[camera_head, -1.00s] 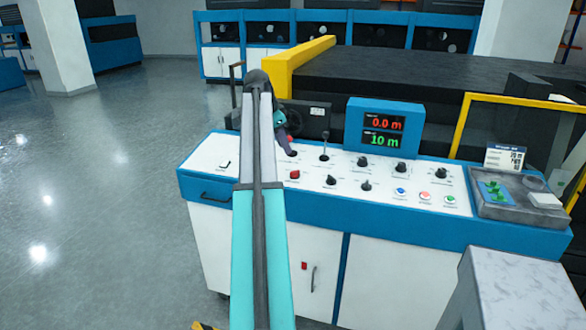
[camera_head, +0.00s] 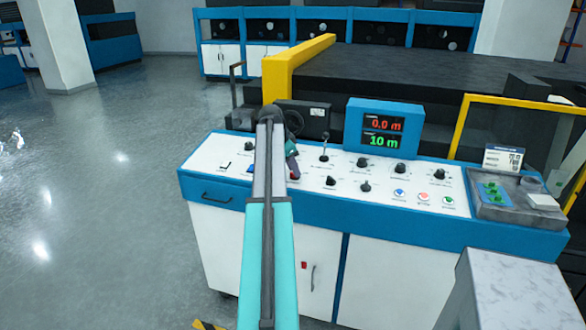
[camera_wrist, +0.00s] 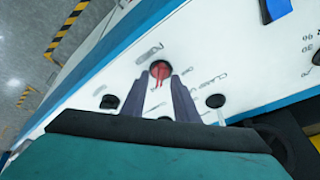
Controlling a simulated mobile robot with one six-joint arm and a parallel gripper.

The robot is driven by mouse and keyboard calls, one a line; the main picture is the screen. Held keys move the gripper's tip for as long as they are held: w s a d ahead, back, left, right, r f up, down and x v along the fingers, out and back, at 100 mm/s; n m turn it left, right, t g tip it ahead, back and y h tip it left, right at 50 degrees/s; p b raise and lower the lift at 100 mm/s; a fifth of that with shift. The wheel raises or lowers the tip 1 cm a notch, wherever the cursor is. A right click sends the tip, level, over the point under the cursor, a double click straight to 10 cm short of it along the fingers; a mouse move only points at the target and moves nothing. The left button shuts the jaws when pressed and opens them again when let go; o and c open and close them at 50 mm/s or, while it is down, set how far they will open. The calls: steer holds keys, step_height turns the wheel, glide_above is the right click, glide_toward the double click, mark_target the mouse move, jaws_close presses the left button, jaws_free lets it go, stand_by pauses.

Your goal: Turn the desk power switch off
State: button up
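The desk (camera_head: 400,225) is a white and blue control console with a sloped panel. A red rotary knob (camera_wrist: 160,70) on this panel shows in the wrist view; its label is too small to read, so I cannot tell for sure that it is the power switch. My gripper (camera_wrist: 161,80) points at it with two dark fingers apart, tips one on each side of the knob. Contact cannot be told. The display (camera_head: 383,128) is lit, reading 0.0 m and 10 m.
Black knobs (camera_head: 365,187), an upright lever (camera_head: 324,150) and blue, red and green buttons (camera_head: 424,197) lie to the right on the panel. A grey tray (camera_head: 515,207) sits at its right end. A yellow-edged dark machine (camera_head: 420,80) stands behind.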

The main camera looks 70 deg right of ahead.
steer(key=shift+d+f, duration=0.1)
steer(key=shift+f, duration=0.25)
steer(key=shift+s, duration=0.1)
jaws_close()
steer(key=shift+n, duration=0.4)
steer(key=n, duration=0.2)
steer(key=n+t, duration=0.1)
steer(key=n, duration=0.2)
steer(key=shift+s+f+n+h, duration=0.1)
steer(key=shift+s+n+h, duration=0.1)
steer(key=shift+n+h, duration=0.1)
steer(key=n+t, duration=0.1)
steer(key=n, duration=0.2)
steer(key=n+t+p, duration=0.1)
steer(key=n, duration=0.2)
steer(key=shift+s, duration=0.1)
steer(key=shift+n+t+y+p, duration=0.25)
steer(key=shift+n+t, duration=0.1)
steer(key=shift+n, duration=1.15)
steer(key=shift+n+t+y+p, duration=0.25)
steer(key=shift+n+t, duration=0.1)
steer(key=shift+n, duration=1.15)
